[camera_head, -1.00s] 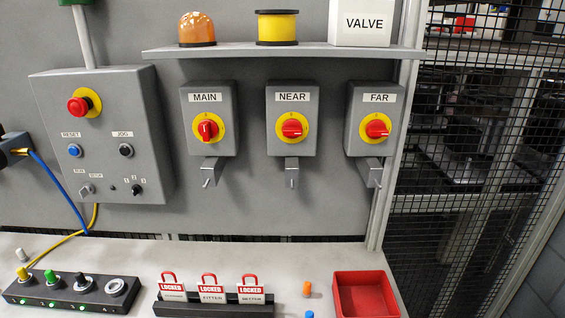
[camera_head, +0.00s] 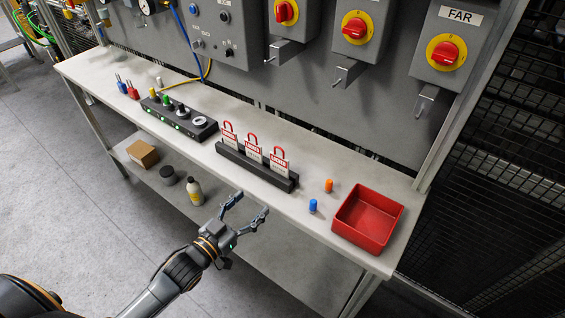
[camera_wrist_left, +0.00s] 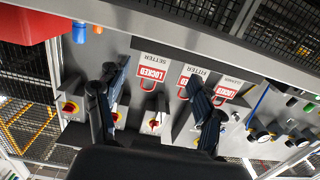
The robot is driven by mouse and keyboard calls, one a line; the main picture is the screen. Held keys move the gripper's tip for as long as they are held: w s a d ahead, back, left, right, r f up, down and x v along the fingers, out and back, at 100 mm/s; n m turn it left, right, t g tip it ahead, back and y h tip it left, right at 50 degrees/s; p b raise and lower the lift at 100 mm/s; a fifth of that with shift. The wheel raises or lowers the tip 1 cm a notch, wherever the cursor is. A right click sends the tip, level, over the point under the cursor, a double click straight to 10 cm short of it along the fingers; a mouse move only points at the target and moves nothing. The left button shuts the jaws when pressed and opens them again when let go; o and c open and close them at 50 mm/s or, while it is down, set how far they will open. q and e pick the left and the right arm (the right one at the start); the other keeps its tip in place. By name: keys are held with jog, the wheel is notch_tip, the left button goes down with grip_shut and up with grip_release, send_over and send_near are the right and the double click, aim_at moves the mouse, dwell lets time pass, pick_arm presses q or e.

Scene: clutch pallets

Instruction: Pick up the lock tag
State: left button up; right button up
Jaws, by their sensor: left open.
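Three white-and-red lock tags marked LOCKED, each with a red shackle, stand upright in a black rack (camera_head: 230,155) on the bench: a left tag (camera_head: 228,138), a middle tag (camera_head: 253,153) and a right tag (camera_head: 279,162). In the left wrist view they appear upside down: the SETTER tag (camera_wrist_left: 151,74), the FITTER tag (camera_wrist_left: 184,80) and a third tag (camera_wrist_left: 226,92), its label unclear. My left gripper (camera_head: 250,205) is open and empty, in front of the bench's front edge, apart from the tags. It also shows in the wrist view (camera_wrist_left: 158,72). My right gripper is out of view.
On the bench, a red tray (camera_head: 368,218), a blue peg (camera_head: 313,206) and an orange peg (camera_head: 329,185) lie right of the rack. A black button box (camera_head: 180,120) stands left of it. The grey panel with red-yellow switches (camera_head: 354,27) rises behind.

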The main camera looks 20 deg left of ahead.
pick_arm(q)
notch_tip(320, 180, up, 3)
jog(key=p, duration=0.1)
send_near(279, 168)
jog(key=shift+x, duration=1.2)
jog(key=shift+p+x, duration=0.35)
jog(key=shift+x, duration=0.85)
jog(key=shift+w+d+f, duration=0.1)
jog(key=shift+w+d, duration=0.05)
jog(key=shift+w, duration=0.25)
jog(key=shift+w+d+p, duration=0.1)
jog(key=shift+w+p, duration=0.2)
jog(key=shift+p, duration=0.05)
jog(key=p+x, duration=0.1)
jog(key=x, duration=0.2)
jog(key=shift+w, duration=0.25)
jog(key=shift+w+d, duration=0.2)
jog(key=shift+w, duration=0.25)
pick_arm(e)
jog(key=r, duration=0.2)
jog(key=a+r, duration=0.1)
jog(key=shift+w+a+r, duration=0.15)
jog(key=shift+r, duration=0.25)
pick_arm(q)
jog(key=c, duration=0.6)
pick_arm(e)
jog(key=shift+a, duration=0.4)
